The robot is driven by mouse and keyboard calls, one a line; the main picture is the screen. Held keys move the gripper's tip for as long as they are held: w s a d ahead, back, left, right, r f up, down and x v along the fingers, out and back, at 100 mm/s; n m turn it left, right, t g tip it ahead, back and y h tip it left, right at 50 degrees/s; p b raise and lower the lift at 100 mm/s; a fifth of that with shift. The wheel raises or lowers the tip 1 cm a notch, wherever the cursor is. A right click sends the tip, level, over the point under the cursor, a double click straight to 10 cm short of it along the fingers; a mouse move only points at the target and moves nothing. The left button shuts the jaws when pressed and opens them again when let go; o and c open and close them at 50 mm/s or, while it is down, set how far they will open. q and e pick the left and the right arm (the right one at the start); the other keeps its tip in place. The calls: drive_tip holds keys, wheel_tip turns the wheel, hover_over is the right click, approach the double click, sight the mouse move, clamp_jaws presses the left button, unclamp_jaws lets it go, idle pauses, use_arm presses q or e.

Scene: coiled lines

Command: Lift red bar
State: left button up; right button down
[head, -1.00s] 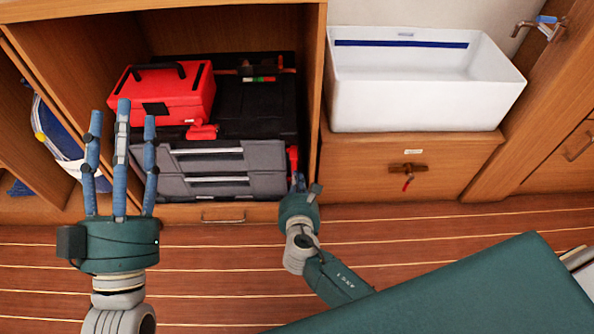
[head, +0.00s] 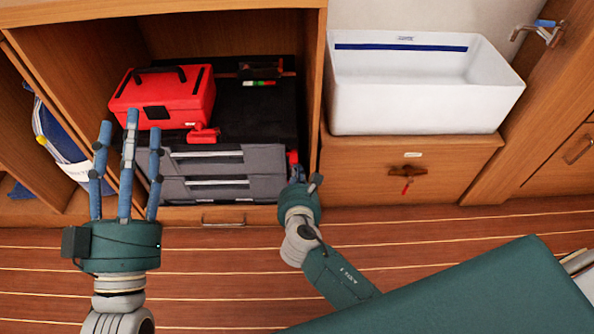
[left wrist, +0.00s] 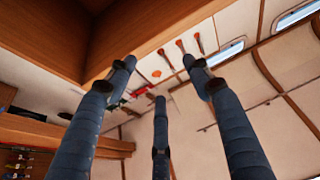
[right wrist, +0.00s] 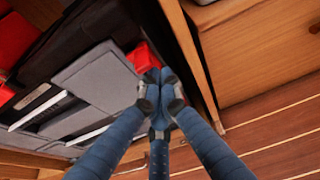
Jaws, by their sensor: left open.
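The red bar (head: 293,157) is a small upright red piece at the right edge of the grey drawer cases, inside the open wooden cabinet. It also shows in the right wrist view (right wrist: 141,55), just beyond the fingertips, which hide its lower part. My right gripper (head: 305,180) is at the bar's lower end; in the right wrist view its fingers (right wrist: 158,85) are drawn together and look shut on the bar. My left gripper (head: 130,130) is open and empty, fingers spread and pointing up, in front of the cabinet's left part.
A red toolbox (head: 165,98) sits on the black top of the grey cases (head: 225,160). The cabinet's right wall (head: 317,90) is close beside my right gripper. A white basin (head: 420,95) stands on a wooden locker with a red-handled latch (head: 407,176).

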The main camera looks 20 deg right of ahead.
use_arm(q)
drive_tip(key=s+a+f+g+y+p, duration=0.1)
drive_tip(key=f+g, duration=0.4)
drive_tip(key=f, duration=0.5)
drive_tip(key=s+a+f+g+y+p, duration=0.1)
drive_tip(key=f+g, duration=0.3)
drive_tip(key=f, duration=0.6)
drive_tip(key=shift+a+n+g+y+p, duration=0.35)
drive_tip(key=shift+a+y+p, duration=0.2)
drive_tip(key=shift+y+p, duration=0.25)
use_arm(e)
wheel_tip(320, 180, up, 3)
drive_tip(key=shift+w+f, duration=0.1)
